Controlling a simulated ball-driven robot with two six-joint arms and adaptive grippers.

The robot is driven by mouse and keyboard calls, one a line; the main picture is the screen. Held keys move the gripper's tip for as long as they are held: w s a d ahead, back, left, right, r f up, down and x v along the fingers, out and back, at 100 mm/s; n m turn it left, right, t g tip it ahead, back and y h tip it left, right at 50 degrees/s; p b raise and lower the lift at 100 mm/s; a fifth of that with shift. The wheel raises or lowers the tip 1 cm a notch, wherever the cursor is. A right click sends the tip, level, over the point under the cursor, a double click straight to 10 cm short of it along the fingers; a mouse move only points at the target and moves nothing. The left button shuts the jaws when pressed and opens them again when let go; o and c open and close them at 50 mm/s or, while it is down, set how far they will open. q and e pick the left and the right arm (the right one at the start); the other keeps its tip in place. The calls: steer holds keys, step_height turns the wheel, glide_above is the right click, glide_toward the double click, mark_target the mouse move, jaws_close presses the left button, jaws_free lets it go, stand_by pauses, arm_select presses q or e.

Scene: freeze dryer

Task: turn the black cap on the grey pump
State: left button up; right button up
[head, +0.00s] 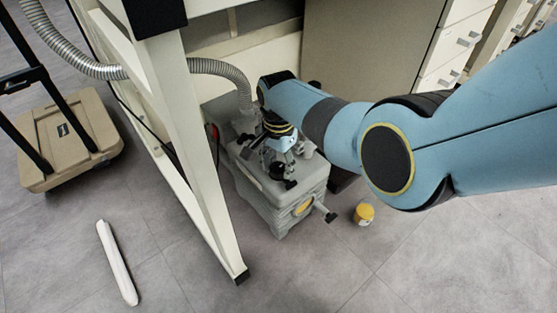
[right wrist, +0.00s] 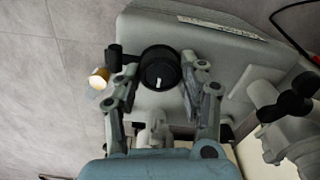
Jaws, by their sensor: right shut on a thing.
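The grey pump (head: 262,200) stands on the floor under the bench in the head view. Its grey top (right wrist: 220,65) fills much of the right wrist view. The round black cap (right wrist: 160,68), with a small white mark on its face, sits on that top. My right gripper (right wrist: 158,70) has one finger on each side of the cap and is shut on it. In the head view my right gripper (head: 281,158) reaches down onto the pump top and partly hides the cap. My left gripper is not in view.
A ribbed grey hose (head: 225,70) runs to the pump's rear. A pale bench leg (head: 195,150) stands left of the pump. A yellow container (head: 364,213) is on the floor to the right. A white bar (head: 117,262) lies at left, near a beige case (head: 70,140).

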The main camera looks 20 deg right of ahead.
steer(key=shift+r+m, duration=0.1)
steer(key=shift+m, duration=0.4)
steer(key=m, duration=0.2)
steer(key=shift+m+p, duration=0.4)
steer(key=m, duration=0.6)
steer(key=shift+p, duration=0.35)
steer(key=shift+m, duration=0.9)
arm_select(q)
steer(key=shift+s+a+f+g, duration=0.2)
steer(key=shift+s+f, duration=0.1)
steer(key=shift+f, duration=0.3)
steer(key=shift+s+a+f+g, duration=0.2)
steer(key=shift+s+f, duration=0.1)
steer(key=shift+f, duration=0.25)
arm_select(e)
steer(key=shift+m, duration=1.5)
